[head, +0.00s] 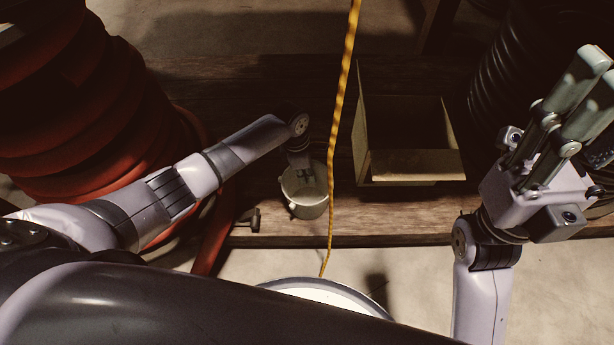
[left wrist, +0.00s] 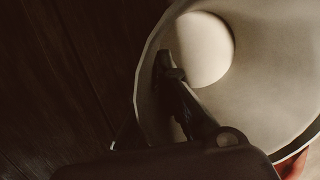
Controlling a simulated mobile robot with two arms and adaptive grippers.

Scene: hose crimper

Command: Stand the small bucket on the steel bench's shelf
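The small grey bucket (head: 308,210) stands upright on a dark wooden surface (head: 395,218), near its front edge. My left gripper (head: 305,178) reaches down into the bucket's mouth. In the left wrist view the bucket (left wrist: 275,75) fills the right side, with one dark finger (left wrist: 185,100) inside it near the wall. The other finger is mostly hidden, so I cannot tell whether they grip the wall. My right gripper (head: 592,85) is raised at the right, empty, with its fingers apart. I cannot make out a steel bench or its shelf.
An open box (head: 412,165) stands right of the bucket. A yellow cord (head: 346,75) hangs just right of the bucket. Red hose coils (head: 75,120) fill the left and a black coil (head: 492,80) the back right. A white round thing (head: 330,291) is below.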

